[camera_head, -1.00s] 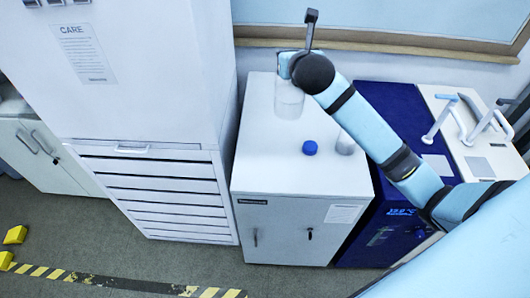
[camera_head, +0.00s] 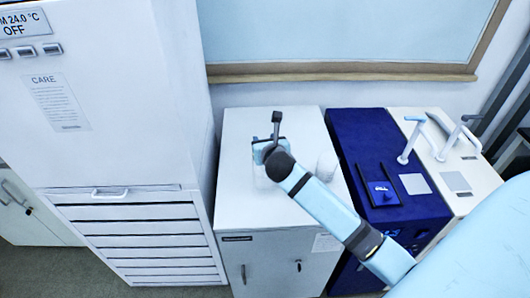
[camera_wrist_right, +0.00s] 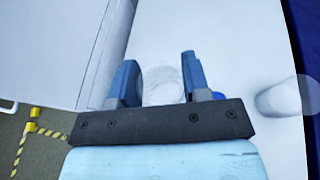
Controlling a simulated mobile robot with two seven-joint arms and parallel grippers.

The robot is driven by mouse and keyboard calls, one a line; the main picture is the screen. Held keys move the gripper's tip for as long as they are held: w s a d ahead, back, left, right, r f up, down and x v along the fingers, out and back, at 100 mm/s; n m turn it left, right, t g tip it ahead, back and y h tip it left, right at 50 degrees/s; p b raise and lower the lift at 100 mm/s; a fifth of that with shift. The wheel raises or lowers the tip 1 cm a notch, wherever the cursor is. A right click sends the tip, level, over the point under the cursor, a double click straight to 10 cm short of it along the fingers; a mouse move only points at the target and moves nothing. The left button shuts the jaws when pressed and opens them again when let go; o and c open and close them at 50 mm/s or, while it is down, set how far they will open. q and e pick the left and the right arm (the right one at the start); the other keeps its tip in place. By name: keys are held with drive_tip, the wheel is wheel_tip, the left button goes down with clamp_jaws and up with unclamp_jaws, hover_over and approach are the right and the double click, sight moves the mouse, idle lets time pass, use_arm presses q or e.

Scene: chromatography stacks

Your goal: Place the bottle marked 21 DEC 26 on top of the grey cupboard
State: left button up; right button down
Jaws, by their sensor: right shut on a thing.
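The pale grey cupboard (camera_head: 301,132) stands in the middle of the head view; its top also shows in the right wrist view (camera_wrist_right: 230,40). My right gripper (camera_head: 266,153) is over the cupboard top, shut on a translucent whitish bottle (camera_head: 262,180). In the right wrist view, the bottle's round pale top (camera_wrist_right: 162,86) sits between the two blue fingers (camera_wrist_right: 161,82). No date is readable on it. I cannot tell whether its base touches the cupboard. My left gripper is not in view.
A second translucent bottle (camera_head: 327,166) stands on the cupboard's right side. A tall white cabinet (camera_head: 120,130) rises at left, and a dark blue unit (camera_head: 355,140) stands at right.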

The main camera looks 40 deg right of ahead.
drive_tip(key=shift+f, duration=2.05)
drive_tip(key=c, duration=0.6)
unclamp_jaws()
drive_tip(key=shift+f, duration=0.15)
